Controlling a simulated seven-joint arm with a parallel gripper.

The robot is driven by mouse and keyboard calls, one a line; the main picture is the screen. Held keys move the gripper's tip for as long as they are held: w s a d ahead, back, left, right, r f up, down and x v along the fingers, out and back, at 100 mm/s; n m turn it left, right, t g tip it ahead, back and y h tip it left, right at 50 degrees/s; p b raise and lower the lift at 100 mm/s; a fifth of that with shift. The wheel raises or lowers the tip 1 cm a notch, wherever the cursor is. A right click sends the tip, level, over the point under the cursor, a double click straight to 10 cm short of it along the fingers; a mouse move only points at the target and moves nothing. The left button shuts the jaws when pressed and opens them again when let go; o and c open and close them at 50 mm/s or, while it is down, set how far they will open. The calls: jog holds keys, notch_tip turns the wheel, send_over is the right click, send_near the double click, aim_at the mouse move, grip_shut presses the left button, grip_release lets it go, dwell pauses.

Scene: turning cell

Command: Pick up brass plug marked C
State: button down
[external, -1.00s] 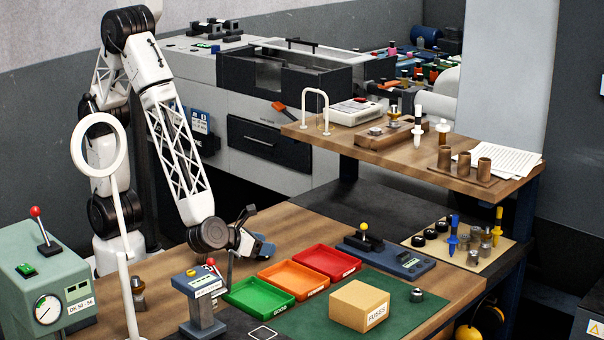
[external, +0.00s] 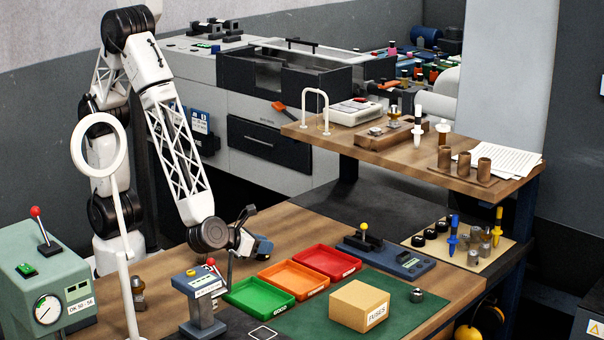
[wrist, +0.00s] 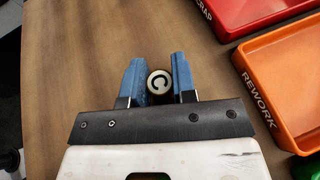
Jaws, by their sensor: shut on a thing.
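The brass plug marked C (wrist: 159,83) shows in the wrist view as a round end face with a black letter C on a pale disc. It sits between the two blue fingers of my gripper (wrist: 158,78), which is shut on it. In the external view my gripper (external: 262,247) is low over the wooden bench, left of the red tray. The plug is hidden there behind the gripper and wrist. I cannot tell whether the plug touches the bench.
A red tray (external: 327,262), an orange tray marked REWORK (wrist: 290,85) and a green tray (external: 258,295) lie beside my gripper. A grey post-mounted box (external: 203,285) and a white ring stand (external: 122,220) are nearer the camera. Bare wood (wrist: 85,30) lies beyond the fingers.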

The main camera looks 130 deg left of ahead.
jog(key=shift+r, duration=0.1)
jog(key=shift+r, duration=1.7)
jog(key=s+d, duration=0.1)
jog(key=s, duration=0.4)
jog(key=s+d+r, duration=0.1)
jog(key=s, duration=0.4)
jog(key=s+d, duration=0.2)
jog(key=s, duration=0.3)
jog(key=shift+s+r, duration=0.2)
jog(key=shift+s, duration=0.05)
